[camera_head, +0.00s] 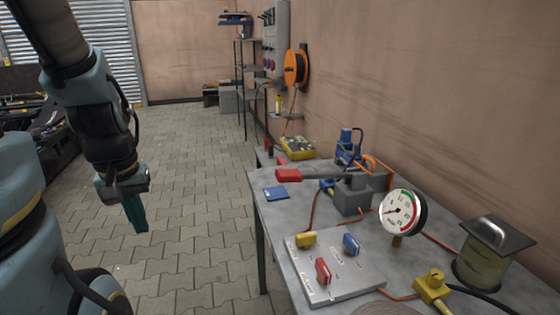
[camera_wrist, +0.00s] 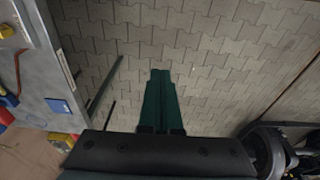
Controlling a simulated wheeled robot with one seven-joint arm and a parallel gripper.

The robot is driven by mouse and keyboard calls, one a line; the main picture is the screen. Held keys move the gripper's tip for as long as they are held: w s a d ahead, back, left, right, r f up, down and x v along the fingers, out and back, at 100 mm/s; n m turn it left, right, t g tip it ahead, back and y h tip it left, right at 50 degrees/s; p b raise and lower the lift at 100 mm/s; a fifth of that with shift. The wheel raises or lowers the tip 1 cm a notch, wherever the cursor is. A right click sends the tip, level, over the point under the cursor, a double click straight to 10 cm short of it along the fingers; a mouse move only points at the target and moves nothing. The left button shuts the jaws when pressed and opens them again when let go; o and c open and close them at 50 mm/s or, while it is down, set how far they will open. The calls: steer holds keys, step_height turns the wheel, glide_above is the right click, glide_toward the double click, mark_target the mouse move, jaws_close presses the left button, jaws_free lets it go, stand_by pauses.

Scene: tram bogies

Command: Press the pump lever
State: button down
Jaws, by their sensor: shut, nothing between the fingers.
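The pump (camera_head: 357,192) is a grey block on the metal workbench in the head view. Its lever has a red grip (camera_head: 288,175) that points left, out over the bench's left part, and looks about level. My gripper (camera_head: 137,218) has dark green fingers that are shut and empty. It hangs pointing down over the paved floor, left of the bench and well apart from the lever. In the wrist view my gripper (camera_wrist: 161,74) shows its shut fingers above bare paving. The lever cannot be made out there for certain; a bit of red shows at the left edge.
The workbench (camera_head: 275,215) carries a panel (camera_head: 335,270) with red, yellow and blue handles, a round gauge (camera_head: 402,211), a blue card (camera_head: 276,193) and a lidded jar (camera_head: 485,262). The card also shows in the wrist view (camera_wrist: 59,106). Paved floor between my arm and the bench is clear.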

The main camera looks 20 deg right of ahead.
steer(key=w+d+r+p, duration=0.1)
steer(key=w+d+r, duration=0.3)
steer(key=w+d, duration=0.4)
step_height(320, 180, up, 11)
steer(key=g+y+p, duration=0.1)
steer(key=y+p, duration=0.1)
steer(key=p, duration=0.1)
glide_above(289, 172)
steer(key=d, duration=0.2)
steer(key=shift+s+d+f, duration=0.2)
steer(key=shift+f, duration=0.15)
steer(key=f+p, duration=0.1)
steer(key=f, duration=0.3)
steer(key=a+f+p, duration=0.1)
steer(key=f+p, duration=0.1)
steer(key=f, duration=0.3)
steer(key=a+f+p, duration=0.1)
steer(key=f, duration=0.3)
steer(key=shift+w+f, duration=0.15)
steer(key=shift+f, duration=0.2)
